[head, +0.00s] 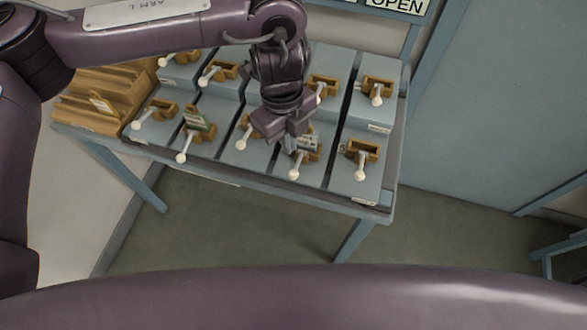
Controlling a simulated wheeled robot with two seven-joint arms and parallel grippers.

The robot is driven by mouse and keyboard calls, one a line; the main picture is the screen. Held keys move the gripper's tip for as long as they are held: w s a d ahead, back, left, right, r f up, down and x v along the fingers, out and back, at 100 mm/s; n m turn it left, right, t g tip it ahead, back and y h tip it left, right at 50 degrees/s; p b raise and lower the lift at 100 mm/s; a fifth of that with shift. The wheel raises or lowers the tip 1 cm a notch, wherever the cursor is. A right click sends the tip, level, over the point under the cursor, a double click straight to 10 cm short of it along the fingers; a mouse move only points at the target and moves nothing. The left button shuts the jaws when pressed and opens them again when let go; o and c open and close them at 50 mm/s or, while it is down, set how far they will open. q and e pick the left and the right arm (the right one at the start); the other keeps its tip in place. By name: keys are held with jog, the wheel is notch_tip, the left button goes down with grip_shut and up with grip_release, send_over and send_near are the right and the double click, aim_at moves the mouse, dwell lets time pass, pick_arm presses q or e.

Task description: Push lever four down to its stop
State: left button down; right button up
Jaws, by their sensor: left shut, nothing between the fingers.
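Several white-knobbed levers in brass-coloured brackets stand in two rows on a grey-blue bench. No lever number is readable, so I cannot tell for certain which is lever four. The fourth from the left in the front row (294,173) has its knob toward the front edge, with a small dark plate by its bracket. My left gripper (289,146) is shut and empty, pointing down just above and behind that lever. I cannot tell whether it touches. My left arm and gripper hide part of the back row and the third front bracket. My right gripper is not in view.
A front-row lever at the right (364,175) and the third front lever (241,144) stand close on either side. A wooden rack (92,100) sits at the bench's left end. A sign reading OPEN (397,6) is behind. The floor in front is clear.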

aim_at(293, 171)
pick_arm(q)
jog(key=shift+f, duration=0.1)
jog(key=f+b, duration=0.6)
jog(key=shift+s+d+f, duration=0.25)
jog(key=shift+s+f, duration=0.05)
jog(key=shift+f, duration=0.1)
dwell(0.3)
jog(key=shift+f+b, duration=0.1)
jog(key=shift+b, duration=0.25)
